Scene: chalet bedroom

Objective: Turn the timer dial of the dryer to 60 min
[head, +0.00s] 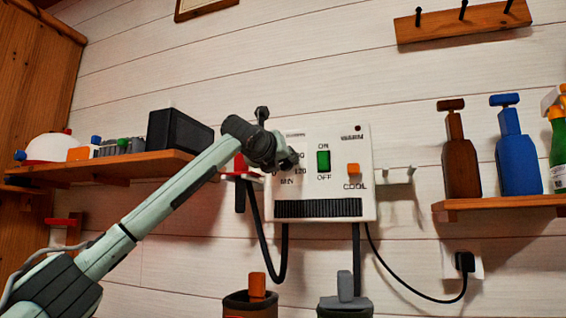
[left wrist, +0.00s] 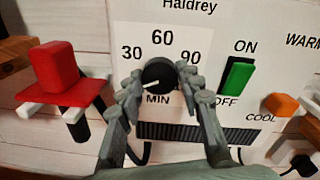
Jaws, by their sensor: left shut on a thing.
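The white dryer panel (head: 344,190) is mounted on the wall and also shows in the left wrist view (left wrist: 215,25). Its round black timer dial (left wrist: 158,74) sits below the printed 60, between 30 and 90. The dial's white pointer line slants to the lower left, below the 30 mark. My left gripper (left wrist: 161,80) has its fingers on both sides of the dial and is shut on it. In the head view my left gripper (head: 284,160) covers most of the dial and part of the scale. My right gripper is not in view.
A green ON/OFF switch (left wrist: 237,76) and an orange switch (left wrist: 281,105) sit right of the dial. A red item (left wrist: 56,75) is close at the left. Shelves with a black box (head: 181,132) and bottles (head: 460,160) flank the dryer. Cables hang below.

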